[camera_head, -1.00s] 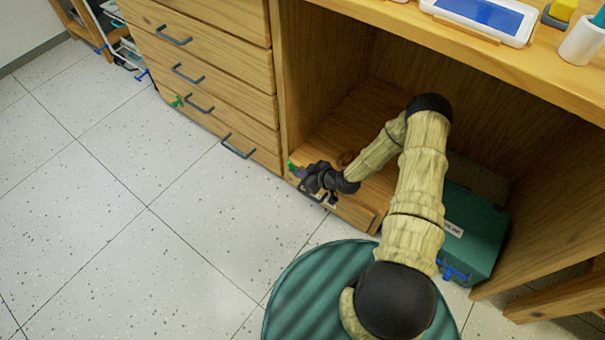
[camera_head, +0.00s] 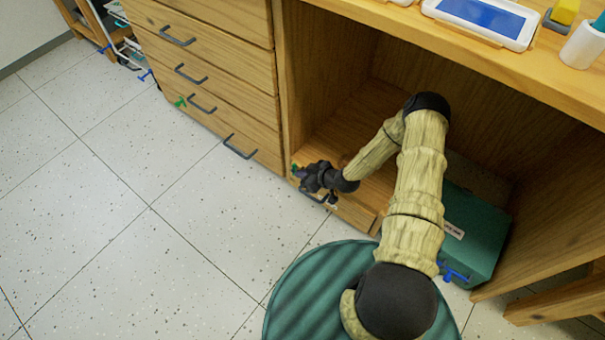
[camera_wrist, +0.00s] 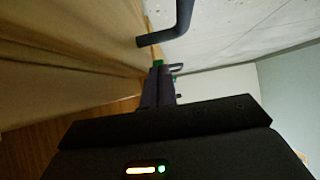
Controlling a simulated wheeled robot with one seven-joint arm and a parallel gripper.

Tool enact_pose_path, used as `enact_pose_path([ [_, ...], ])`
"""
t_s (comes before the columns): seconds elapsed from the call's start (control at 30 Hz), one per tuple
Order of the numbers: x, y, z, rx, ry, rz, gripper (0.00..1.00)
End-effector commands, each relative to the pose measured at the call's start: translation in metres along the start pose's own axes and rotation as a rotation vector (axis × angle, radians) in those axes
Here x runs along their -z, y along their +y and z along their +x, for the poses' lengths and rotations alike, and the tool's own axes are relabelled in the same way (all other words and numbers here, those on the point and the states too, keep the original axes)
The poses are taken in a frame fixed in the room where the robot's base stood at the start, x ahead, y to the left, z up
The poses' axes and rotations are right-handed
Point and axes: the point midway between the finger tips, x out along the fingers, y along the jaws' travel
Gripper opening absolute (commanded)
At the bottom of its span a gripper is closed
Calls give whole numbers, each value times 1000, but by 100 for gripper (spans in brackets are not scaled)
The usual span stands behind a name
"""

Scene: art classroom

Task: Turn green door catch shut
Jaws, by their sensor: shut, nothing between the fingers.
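A small green catch (camera_head: 294,168) shows at the left front corner of the open wooden compartment, partly hidden by my gripper. My gripper (camera_head: 301,172) is right beside it, low at the front of the compartment, with its fingers closed together. In the wrist view my gripper (camera_wrist: 158,72) has its two dark fingers side by side, with nothing seen between them. A bit of green catch (camera_wrist: 157,62) shows just past the fingertips. I cannot tell whether they touch it, nor which way the catch is turned. Another green catch (camera_head: 180,102) sits on the drawer fronts to the left.
A dark bar handle (camera_head: 312,197) is just below my gripper; a handle (camera_wrist: 172,30) looms close in the wrist view. Drawers (camera_head: 205,80) stand left. A teal box (camera_head: 470,225) with a blue catch is at right. Open tiled floor (camera_head: 120,220) lies left.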

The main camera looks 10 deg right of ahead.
Motion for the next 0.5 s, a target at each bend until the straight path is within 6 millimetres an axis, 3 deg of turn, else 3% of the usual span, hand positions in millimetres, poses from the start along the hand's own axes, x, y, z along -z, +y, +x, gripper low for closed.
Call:
enact_pose_path([
  [0.03,17,0,6,-4,37,-14,0],
  [0.17,13,1,1,-3,33,-15,0],
  [0.37,-7,6,-18,-3,16,-9,0],
  [0.5,-24,8,-42,-2,4,-1,0],
])
